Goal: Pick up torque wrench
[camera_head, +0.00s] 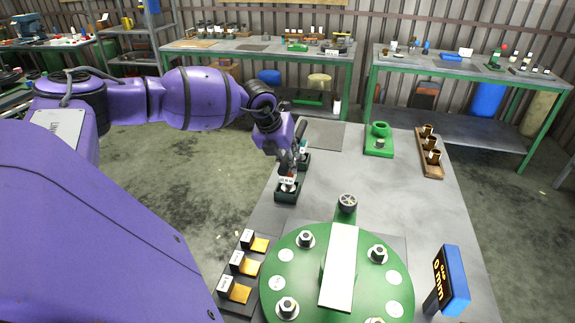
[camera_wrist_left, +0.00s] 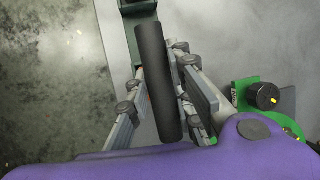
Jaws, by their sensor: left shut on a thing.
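My left gripper (camera_head: 290,160) reaches down over the left edge of the work table. In the left wrist view it (camera_wrist_left: 180,85) is shut on the torque wrench, whose long black handle (camera_wrist_left: 158,85) lies between the fingers. The wrench's lower end is hidden by the fingers and the arm. Small dark green holders (camera_head: 287,196) stand at and beside the gripper, and one shows at the top of the left wrist view (camera_wrist_left: 140,30). I cannot tell whether the wrench touches a holder. My right gripper is not in view.
A round green plate (camera_head: 278,268) with several bolts fills the table's front. A blue gap display (camera_head: 453,280) stands to its right. A green stand (camera_head: 379,143) and a wooden rack (camera_head: 429,160) are at the back right. The table's middle (camera_head: 350,175) is clear.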

